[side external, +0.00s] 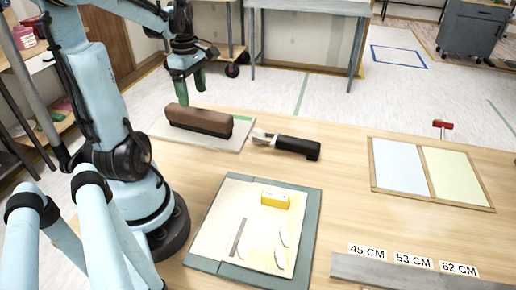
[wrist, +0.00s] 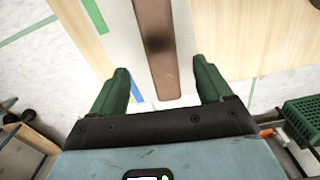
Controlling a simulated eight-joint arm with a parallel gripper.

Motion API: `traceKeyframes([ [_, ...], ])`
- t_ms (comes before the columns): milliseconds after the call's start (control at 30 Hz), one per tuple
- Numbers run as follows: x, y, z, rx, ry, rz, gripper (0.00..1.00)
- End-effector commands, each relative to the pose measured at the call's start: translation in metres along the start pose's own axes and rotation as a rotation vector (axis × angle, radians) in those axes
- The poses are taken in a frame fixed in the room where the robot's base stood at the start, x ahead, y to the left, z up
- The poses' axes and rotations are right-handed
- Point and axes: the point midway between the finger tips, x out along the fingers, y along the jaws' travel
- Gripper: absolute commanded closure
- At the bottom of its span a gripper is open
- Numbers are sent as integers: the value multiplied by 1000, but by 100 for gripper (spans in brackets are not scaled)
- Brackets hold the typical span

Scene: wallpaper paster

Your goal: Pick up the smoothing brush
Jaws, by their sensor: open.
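The smoothing brush (side external: 199,120) has a long brown back and dark bristles. It lies on a pale grey board (side external: 230,143) at the table's far left side. My gripper (side external: 192,82) is above the brush near its left end, open and empty. In the wrist view the brown back of the brush (wrist: 157,45) runs lengthwise between the two green fingers of my gripper (wrist: 162,88), apart from both. The bristles are hidden in that view.
A black-handled tool (side external: 293,144) lies just right of the board. A green-edged mat (side external: 205,262) with a yellow box (side external: 275,197) is in front. A framed two-colour panel (side external: 430,173) and a metal strip (side external: 400,272) are at right. Bare table lies between them.

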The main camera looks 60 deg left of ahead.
Motion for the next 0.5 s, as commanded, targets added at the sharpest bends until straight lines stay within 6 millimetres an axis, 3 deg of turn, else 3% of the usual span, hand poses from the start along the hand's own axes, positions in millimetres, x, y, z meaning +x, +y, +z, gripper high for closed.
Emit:
traceKeyframes([
  [200, 29, 1, 0, 3, 0, 1, 21],
  [500, 44, 0, 2, 4, 0, 2, 21],
])
